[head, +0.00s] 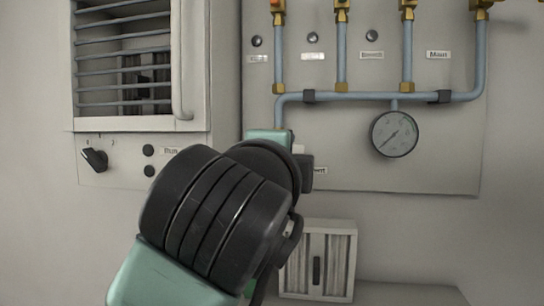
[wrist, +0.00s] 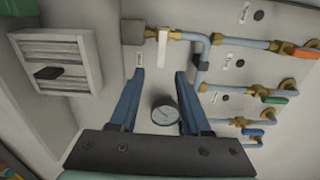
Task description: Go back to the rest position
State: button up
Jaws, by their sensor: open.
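Whether any finger touches the panel cannot be told, but no contact shows. In the head view my green and black arm fills the lower middle, in front of the panel (head: 440,165); the gripper's fingers are hidden there. The same sort of round gauge (head: 394,134) hangs under the blue-grey pipe.
Blue-grey pipes (head: 360,96) with brass fittings run across the panel. The wrist view shows orange (wrist: 305,54), green (wrist: 275,100) and blue (wrist: 252,131) valve handles. A louvred cabinet (head: 190,60) is upper left, above a black knob (head: 95,159). A small vented box (head: 345,262) stands low behind my arm.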

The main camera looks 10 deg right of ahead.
jog(key=s+r+n+t+h, duration=0.2)
jog(key=s+r+n+t, duration=0.35)
jog(key=s+n, duration=0.25)
jog(key=s+a+n+t+y, duration=0.4)
jog(key=s+a+n+y, duration=0.3)
jog(key=n, duration=0.7)
jog(key=shift+s+a+t+y, duration=0.15)
jog(key=shift+s+t+y, duration=0.2)
jog(key=shift+s, duration=0.75)
